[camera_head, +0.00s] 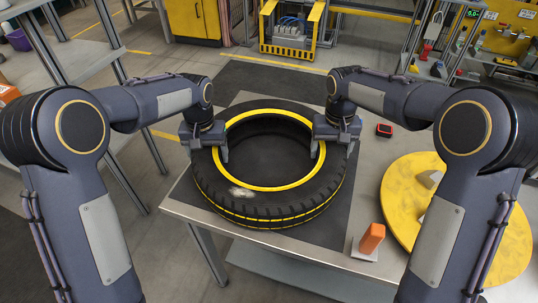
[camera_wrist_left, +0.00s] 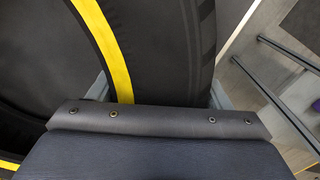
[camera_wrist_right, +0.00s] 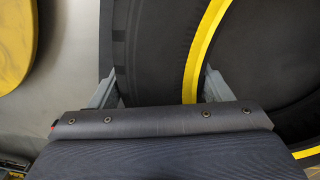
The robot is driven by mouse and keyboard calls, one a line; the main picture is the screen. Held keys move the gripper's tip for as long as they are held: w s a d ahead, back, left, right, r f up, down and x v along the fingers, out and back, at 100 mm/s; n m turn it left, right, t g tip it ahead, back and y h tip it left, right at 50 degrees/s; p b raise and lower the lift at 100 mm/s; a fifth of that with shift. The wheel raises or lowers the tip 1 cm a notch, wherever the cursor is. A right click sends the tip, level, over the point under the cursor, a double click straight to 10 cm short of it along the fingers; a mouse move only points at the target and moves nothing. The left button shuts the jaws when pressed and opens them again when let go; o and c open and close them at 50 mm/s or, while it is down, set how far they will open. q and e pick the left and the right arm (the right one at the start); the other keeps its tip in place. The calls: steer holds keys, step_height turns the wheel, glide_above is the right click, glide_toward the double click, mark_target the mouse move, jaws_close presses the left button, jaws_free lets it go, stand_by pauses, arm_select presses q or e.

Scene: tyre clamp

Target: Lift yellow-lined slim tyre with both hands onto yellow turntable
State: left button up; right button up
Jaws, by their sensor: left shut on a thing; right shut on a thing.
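The slim black tyre (camera_head: 270,205) with a yellow inner ring lies flat on the dark mat of the table, in the middle of the head view. My left gripper (camera_head: 207,150) is shut on the tyre's left wall. The tyre wall also fills the left wrist view (camera_wrist_left: 160,45). My right gripper (camera_head: 335,140) is shut on its right wall, with a finger on each side in the right wrist view (camera_wrist_right: 160,88). The yellow turntable (camera_head: 480,225) is to the right of the tyre, partly hidden by my right arm. I cannot tell whether the tyre is raised at all.
An orange block (camera_head: 371,238) on a pale base stands between the tyre and the turntable, near the front edge. A small red and black device (camera_head: 384,130) lies behind the turntable. A grey piece (camera_head: 430,180) sits on the turntable. Shelves (camera_head: 70,60) stand at left.

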arm_select(q)
steer(key=shift+w+r, duration=0.15)
steer(key=shift+r, duration=0.15)
arm_select(e)
steer(key=shift+w+r, duration=0.15)
steer(key=shift+r, duration=0.15)
